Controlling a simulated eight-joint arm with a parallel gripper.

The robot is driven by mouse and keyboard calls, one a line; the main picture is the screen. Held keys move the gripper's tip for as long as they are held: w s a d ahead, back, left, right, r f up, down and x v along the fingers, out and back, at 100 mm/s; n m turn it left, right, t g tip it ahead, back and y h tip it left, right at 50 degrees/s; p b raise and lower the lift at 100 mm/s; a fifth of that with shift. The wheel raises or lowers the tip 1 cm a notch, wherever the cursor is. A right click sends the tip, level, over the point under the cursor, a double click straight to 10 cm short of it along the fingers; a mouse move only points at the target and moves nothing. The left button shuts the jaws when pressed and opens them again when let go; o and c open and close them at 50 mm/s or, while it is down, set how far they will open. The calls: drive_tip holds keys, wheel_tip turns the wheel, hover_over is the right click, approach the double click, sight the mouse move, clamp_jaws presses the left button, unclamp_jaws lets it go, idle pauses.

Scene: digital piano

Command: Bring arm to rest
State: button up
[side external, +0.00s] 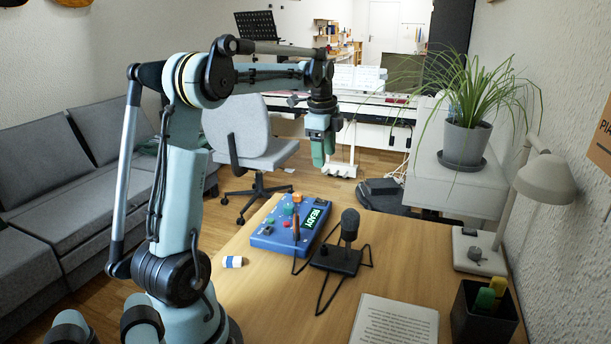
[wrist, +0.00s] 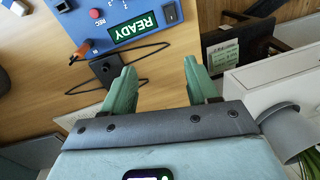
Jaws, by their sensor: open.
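My gripper (side external: 318,148) hangs from my raised, bent arm above the far side of the desk and points down. In the wrist view its two green fingers (wrist: 158,92) are apart with nothing between them. A blue box (side external: 290,226) with buttons and a green READY display lies on the desk below my gripper. The box also shows at the top of the wrist view (wrist: 88,20).
A potted plant (side external: 465,140) stands at the right. A chair (side external: 240,135), piano and sofa (side external: 60,190) are beyond.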

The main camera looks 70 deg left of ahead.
drive_tip(key=d+n+t, duration=0.1)
drive_tip(key=d, duration=0.4)
drive_tip(key=s+d+n+t, duration=0.1)
drive_tip(key=d+n, duration=0.1)
drive_tip(key=d, duration=0.4)
drive_tip(key=s+d+n+t, duration=0.1)
drive_tip(key=d+n, duration=0.1)
drive_tip(key=d, duration=0.4)
drive_tip(key=shift+d+r, duration=0.2)
drive_tip(key=s+d+f+n+t+h, duration=0.1)
drive_tip(key=s+d+f+n+t, duration=0.2)
drive_tip(key=d, duration=0.8)
drive_tip(key=shift+s+f+n, duration=1.1)
drive_tip(key=shift+s+f, duration=0.2)
drive_tip(key=shift+s, duration=0.4)
